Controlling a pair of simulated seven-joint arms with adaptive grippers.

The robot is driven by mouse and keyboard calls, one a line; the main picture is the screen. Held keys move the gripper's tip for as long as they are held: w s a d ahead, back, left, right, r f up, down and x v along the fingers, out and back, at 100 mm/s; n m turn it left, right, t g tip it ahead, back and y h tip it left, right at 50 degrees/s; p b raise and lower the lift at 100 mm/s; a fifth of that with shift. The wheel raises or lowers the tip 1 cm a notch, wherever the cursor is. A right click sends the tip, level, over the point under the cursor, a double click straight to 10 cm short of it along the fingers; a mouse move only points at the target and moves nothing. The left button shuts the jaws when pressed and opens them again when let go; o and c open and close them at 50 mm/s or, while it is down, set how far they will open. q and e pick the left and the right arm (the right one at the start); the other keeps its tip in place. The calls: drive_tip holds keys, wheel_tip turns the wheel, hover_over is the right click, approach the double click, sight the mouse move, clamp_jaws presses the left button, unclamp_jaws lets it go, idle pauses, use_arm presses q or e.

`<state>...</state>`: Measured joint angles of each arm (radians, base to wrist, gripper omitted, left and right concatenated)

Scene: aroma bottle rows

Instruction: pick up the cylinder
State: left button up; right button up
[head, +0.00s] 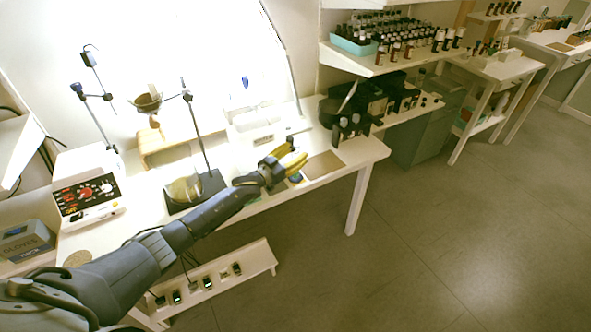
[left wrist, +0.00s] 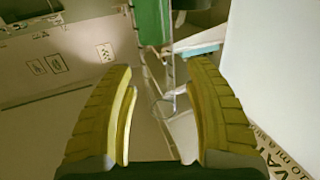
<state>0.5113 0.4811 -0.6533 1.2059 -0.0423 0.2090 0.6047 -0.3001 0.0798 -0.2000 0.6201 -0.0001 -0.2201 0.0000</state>
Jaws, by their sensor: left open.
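My left gripper (head: 297,161) has yellow fingers and reaches over the white bench near its front right part. In the left wrist view its two ribbed yellow fingers (left wrist: 160,115) are spread apart with a gap between them. A thin, clear glass-like thing (left wrist: 165,109) shows beyond that gap; I cannot tell whether it is the cylinder or how far off it is. Nothing is visibly held between the fingers. No cylinder can be made out for sure in the head view, where the arm and gripper hide part of the bench. My right gripper is not in view.
A green thing (left wrist: 151,20) shows at the wrist view's top.

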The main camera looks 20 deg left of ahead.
use_arm(q)
drive_tip(key=shift+w, duration=0.15)
drive_tip(key=shift+d, duration=0.1)
clamp_jaws()
idle(0.3)
